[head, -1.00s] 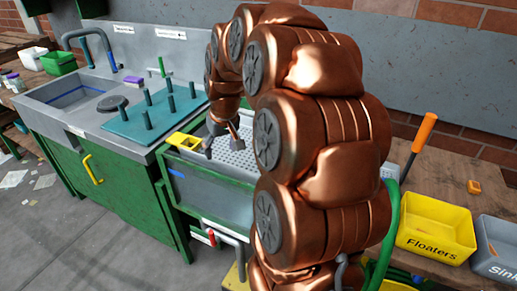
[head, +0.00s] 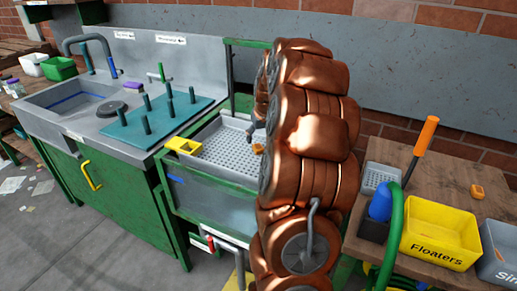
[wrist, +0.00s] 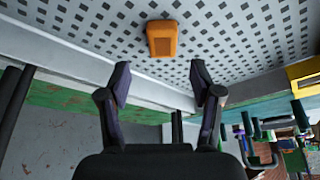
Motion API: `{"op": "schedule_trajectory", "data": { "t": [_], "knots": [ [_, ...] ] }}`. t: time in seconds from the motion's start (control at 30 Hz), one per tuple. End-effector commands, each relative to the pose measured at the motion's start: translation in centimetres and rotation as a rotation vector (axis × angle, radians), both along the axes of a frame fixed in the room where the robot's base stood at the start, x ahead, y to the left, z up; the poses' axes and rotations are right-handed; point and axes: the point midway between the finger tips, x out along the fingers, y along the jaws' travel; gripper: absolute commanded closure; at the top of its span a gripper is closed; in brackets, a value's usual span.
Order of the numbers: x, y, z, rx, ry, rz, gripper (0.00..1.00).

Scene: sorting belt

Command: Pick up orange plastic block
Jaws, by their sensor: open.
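An orange plastic block (head: 258,148) lies on the perforated grey tray (head: 222,150), partly hidden by my arm in the head view. In the wrist view the orange block (wrist: 163,38) lies on the perforated surface, beyond my fingertips and roughly centred between them. My gripper (wrist: 160,76) is open and empty, apart from the block. In the head view a finger of it shows near the block, the rest hidden behind my arm. Another orange block (head: 477,191) lies on the wooden table at the right.
A yellow container (head: 183,146) sits at the tray's left corner. The tray's grey wall (wrist: 60,55) runs below the block in the wrist view.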

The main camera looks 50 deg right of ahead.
Motion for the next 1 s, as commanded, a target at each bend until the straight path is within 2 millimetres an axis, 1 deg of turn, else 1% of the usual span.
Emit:
{"op": "schedule_trajectory", "data": {
  "t": [0.3, 0.4, 0.6, 0.67, 1.0],
  "knots": [
    [1.4, -0.3, -3.7, 0.004, 0.007, 0.001, 0.35],
    [1.6, -0.4, -4.2, 0.003, 0.006, 0.002, 0.35],
    [1.6, -0.4, -4.2, 0.002, 0.003, 0.001, 0.35],
    [1.6, -0.4, -4.2, 0.002, 0.003, 0.001, 0.41],
    [1.6, -0.5, -4.2, 0.002, 0.003, 0.001, 0.76]
  ]
}}
